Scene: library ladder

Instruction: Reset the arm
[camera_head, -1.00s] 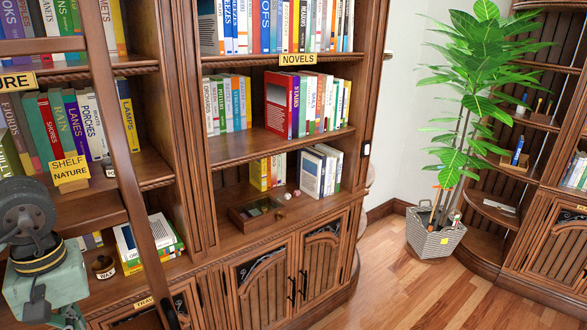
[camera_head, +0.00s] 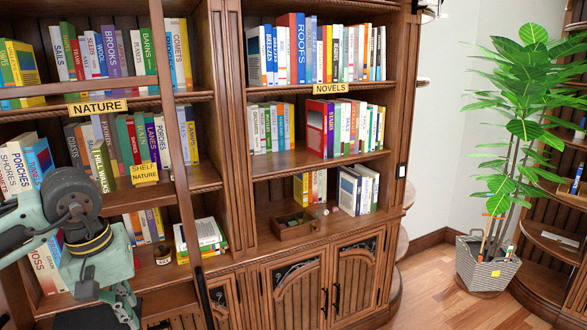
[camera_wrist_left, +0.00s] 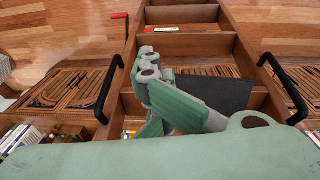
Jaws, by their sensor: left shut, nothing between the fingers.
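My left arm comes in at the lower left of the head view, in front of the Nature shelves. My left gripper (camera_head: 122,302) hangs at the bottom of that view, partly cut off by the frame edge. In the left wrist view its green and grey fingers (camera_wrist_left: 165,90) are shut with nothing between them. They are in front of the wooden ladder (camera_wrist_left: 190,45) with its black handrails. My right gripper is not in view.
Bookshelves (camera_head: 243,220) with Nature and Novels signs fill the left and middle. A ladder rail (camera_head: 178,150) stands close to my left arm. A potted plant (camera_head: 485,262) stands at the right, with open wooden floor (camera_head: 440,300) before it.

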